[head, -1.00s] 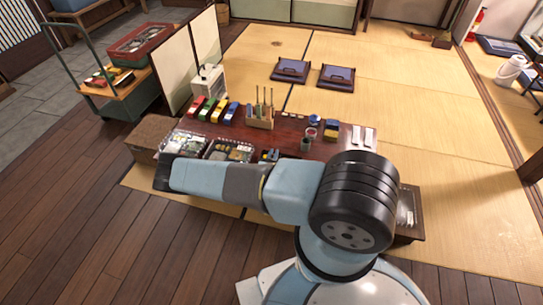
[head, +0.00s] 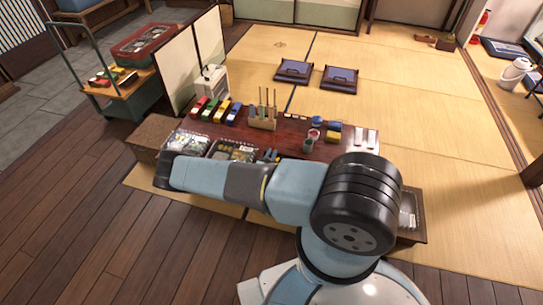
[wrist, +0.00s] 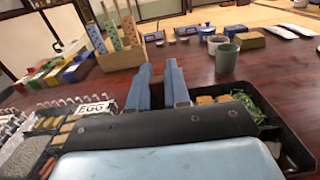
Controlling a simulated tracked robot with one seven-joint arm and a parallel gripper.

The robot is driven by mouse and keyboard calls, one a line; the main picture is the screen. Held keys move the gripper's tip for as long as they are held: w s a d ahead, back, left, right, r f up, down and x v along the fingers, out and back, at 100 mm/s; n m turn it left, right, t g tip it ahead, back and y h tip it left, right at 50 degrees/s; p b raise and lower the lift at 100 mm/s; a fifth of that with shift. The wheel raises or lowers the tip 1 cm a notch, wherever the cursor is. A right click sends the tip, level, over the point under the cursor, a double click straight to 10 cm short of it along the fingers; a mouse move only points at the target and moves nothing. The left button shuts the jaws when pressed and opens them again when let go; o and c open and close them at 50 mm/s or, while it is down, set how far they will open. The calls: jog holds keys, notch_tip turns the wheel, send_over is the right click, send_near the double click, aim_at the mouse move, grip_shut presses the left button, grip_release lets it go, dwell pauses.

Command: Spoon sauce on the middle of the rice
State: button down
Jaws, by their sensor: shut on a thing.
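My gripper (wrist: 160,85) has two blue fingers standing close together over the near edge of the table in the wrist view. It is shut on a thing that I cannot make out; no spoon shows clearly. A black lunch tray (wrist: 296,142) with green leaves and browned pieces lies just beyond and right of the gripper. Another filled tray, partly cut off, lies at the left, with a grey speckled block (wrist: 22,158) that I cannot identify. A grey-green cup (wrist: 226,60) stands behind the black tray. I cannot make out the rice or the sauce for certain.
A wooden holder (wrist: 122,50) with tall patterned sticks stands at the back left. Coloured boxes (wrist: 62,68) lie left of it. The dark tabletop (wrist: 200,75) behind the black tray is partly clear.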

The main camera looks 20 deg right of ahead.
jog(key=shift+w+a, duration=0.1)
dwell(0.3)
jog(key=shift+w+a, duration=0.55)
jog(key=shift+a, duration=0.25)
jog(key=shift+w+a, duration=0.1)
jog(key=shift+a, duration=0.05)
jog(key=shift+w+a, duration=0.55)
jog(key=shift+a, duration=0.2)
jog(key=shift+w+d, duration=0.3)
jog(key=shift+w, duration=0.05)
dwell(0.8)
jog(key=shift+s+d, duration=0.15)
jog(key=shift+s+d+r, duration=0.1)
jog(key=shift+s+d, duration=0.4)
jog(key=shift+d, duration=0.25)
jog(key=shift+d, duration=0.1)
dwell(0.3)
jog(key=shift+s+d, duration=0.65)
jog(key=shift+d, duration=0.15)
